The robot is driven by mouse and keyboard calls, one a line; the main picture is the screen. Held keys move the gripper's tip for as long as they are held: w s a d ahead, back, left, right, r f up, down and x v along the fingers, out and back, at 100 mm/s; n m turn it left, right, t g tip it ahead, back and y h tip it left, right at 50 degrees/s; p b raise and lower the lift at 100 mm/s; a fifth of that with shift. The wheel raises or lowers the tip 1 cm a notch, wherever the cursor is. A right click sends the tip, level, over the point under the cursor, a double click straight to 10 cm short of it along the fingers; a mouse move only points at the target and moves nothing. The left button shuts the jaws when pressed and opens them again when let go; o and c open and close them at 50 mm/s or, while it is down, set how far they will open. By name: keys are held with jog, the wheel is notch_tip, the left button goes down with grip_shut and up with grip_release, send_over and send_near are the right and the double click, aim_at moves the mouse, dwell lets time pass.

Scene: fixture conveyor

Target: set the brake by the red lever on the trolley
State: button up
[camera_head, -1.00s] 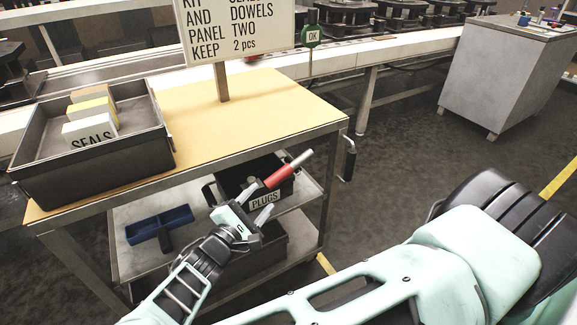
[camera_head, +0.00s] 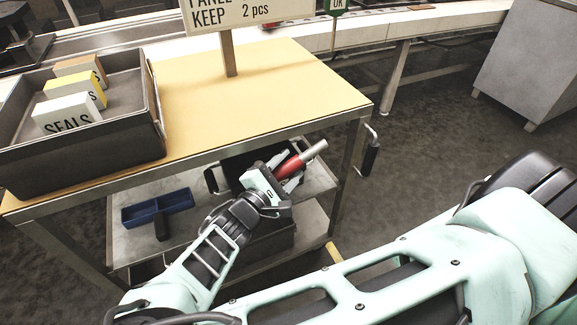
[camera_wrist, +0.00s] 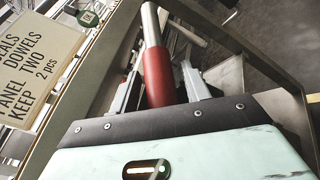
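The red lever (camera_head: 290,166) has a red grip and a bare silver end, and slants up to the right below the trolley's top. My gripper (camera_head: 283,172) is at its lower left, with its fingers on either side of the red grip. In the wrist view, the red grip (camera_wrist: 158,76) stands between the two spread fingers of my gripper (camera_wrist: 160,92), with what looks like a gap at each side. The grip's near end is hidden behind the gripper body. The trolley (camera_head: 290,85) has a tan top and a grey lower shelf.
A dark tray (camera_head: 75,152) with boxes of seals stands on the trolley's top left. A blue tray (camera_head: 157,207) lies on the lower shelf. A black handle (camera_head: 371,157) hangs at the trolley's right leg. A sign (camera_head: 235,14) stands at the back.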

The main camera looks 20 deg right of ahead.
aim_at(284, 166)
grip_shut()
jog(key=p, duration=0.1)
jog(key=r+p, duration=0.1)
jog(key=r+y+p, duration=0.1)
jog(key=p, duration=0.1)
jog(key=shift+a+r+m+g, duration=0.15)
jog(key=shift+a+m+g, duration=0.15)
jog(key=shift+m, duration=0.1)
jog(key=r+y+p, duration=0.1)
jog(key=p, duration=0.2)
jog(key=shift+r+m+g+y+p, duration=0.3)
jog(key=shift+m+p, duration=0.05)
jog(key=shift+m, duration=0.05)
jog(key=shift+a+r+y+p, duration=0.1)
jog(key=shift+r+y+p, duration=0.15)
jog(key=shift+y+p, duration=0.35)
jog(key=shift+f, duration=0.1)
jog(key=shift+o, duration=1)
grip_release()
jog(key=shift+w, duration=0.1)
